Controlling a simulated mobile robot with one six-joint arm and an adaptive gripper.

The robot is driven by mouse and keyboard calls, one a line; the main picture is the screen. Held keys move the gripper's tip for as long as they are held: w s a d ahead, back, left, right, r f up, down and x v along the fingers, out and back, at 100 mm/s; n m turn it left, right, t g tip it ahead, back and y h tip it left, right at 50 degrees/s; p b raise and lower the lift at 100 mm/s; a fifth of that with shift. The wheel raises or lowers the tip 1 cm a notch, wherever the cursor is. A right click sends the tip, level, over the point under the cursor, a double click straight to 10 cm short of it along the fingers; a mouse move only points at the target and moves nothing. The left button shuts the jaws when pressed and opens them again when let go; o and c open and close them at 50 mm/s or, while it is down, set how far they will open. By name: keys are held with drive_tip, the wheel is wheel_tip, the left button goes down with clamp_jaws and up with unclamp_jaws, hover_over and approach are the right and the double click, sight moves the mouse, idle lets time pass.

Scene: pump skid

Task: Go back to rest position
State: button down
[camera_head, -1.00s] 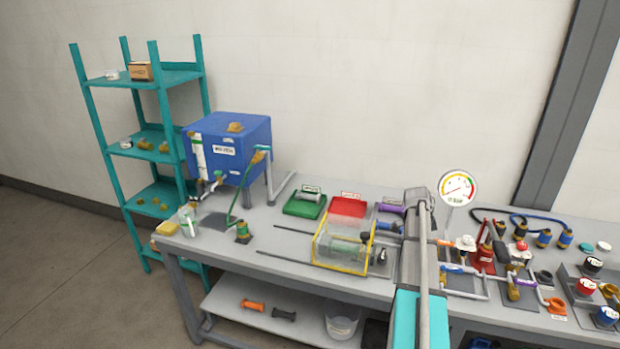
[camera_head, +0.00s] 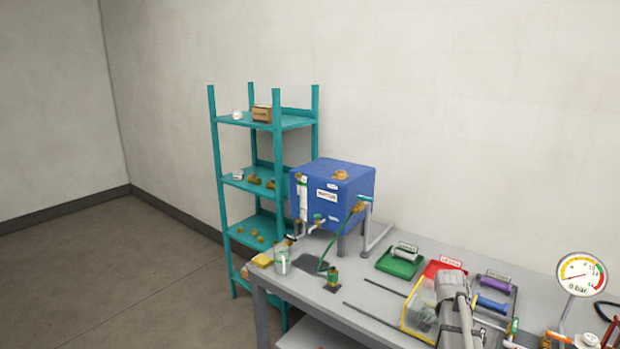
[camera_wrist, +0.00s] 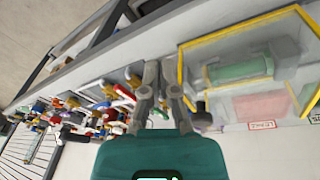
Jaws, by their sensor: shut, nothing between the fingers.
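My gripper (camera_wrist: 154,95) shows in the wrist view with its two grey fingers close together and nothing between them. It is above the workbench, beside the yellow-framed clear box (camera_wrist: 190,75). In the head view my arm rises at the lower right and covers part of that yellow-framed box (camera_head: 404,322); my fingertips cannot be made out there.
The workbench (camera_head: 365,290) holds a blue tank (camera_head: 350,185), a green tray (camera_head: 400,264), a red tray (camera_head: 440,268) and a pressure gauge (camera_head: 582,274). A teal shelf rack (camera_head: 222,160) stands behind its left end. The floor (camera_head: 120,280) at the left is clear.

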drive_tip(key=s+a+n, duration=0.2)
drive_tip(key=a+n, duration=0.2)
drive_tip(key=a, duration=0.5)
drive_tip(key=s+a+n+y, duration=0.1)
drive_tip(key=s+a+n, duration=0.2)
drive_tip(key=a, duration=0.6)
drive_tip(key=s+a+n+y, duration=0.1)
drive_tip(key=s+a+n, duration=0.2)
drive_tip(key=a+n, duration=0.4)
drive_tip(key=a, duration=0.3)
drive_tip(key=shift+f+t, duration=0.2)
drive_tip(key=shift+t, duration=0.1)
drive_tip(key=shift+a, duration=0.1)
